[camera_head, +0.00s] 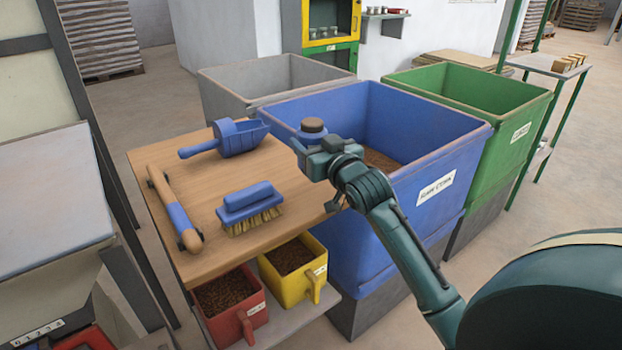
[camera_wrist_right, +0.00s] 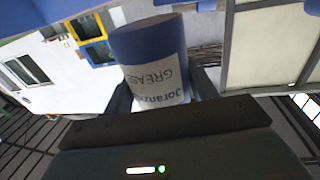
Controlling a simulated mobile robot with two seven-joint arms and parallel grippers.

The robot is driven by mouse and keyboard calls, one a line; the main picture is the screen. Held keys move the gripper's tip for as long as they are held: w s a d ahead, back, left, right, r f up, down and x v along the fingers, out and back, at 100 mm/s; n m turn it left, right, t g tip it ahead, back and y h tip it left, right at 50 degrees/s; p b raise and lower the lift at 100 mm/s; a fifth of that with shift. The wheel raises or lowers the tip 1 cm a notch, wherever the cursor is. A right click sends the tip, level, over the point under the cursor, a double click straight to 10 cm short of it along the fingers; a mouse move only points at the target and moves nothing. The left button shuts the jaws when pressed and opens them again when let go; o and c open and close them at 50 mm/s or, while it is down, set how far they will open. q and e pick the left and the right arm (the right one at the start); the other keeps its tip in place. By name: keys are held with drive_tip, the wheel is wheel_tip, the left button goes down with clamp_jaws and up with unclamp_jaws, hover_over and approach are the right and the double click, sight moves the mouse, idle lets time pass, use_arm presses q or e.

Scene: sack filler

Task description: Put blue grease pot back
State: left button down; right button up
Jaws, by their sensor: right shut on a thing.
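The blue grease pot (camera_wrist_right: 148,60) has a white label reading GREASE and fills the middle of the right wrist view, between the fingers. My right gripper (camera_wrist_right: 160,92) is shut on it. In the head view the pot (camera_head: 312,127) shows as a small blue body with a brown top above my right gripper (camera_head: 322,150). The gripper is at the near left corner of the large blue bin, over the right edge of the wooden table (camera_head: 165,150). My left gripper is in neither view.
On the table are a blue scoop (camera_head: 232,138), a blue brush (camera_head: 248,205) and a blue-gripped wooden tool (camera_head: 178,212). Red (camera_head: 243,322) and yellow (camera_head: 318,262) tubs sit below. Blue (camera_head: 470,150), green (camera_head: 530,108) and grey (camera_head: 225,78) bins stand behind. The table's middle is clear.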

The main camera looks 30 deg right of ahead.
drive_tip(key=shift+f, duration=0.45)
drive_tip(key=shift+f+b, duration=0.6)
drive_tip(key=shift+f, duration=1.9)
drive_tip(key=shift+f, duration=0.15)
drive_tip(key=o, duration=1.2)
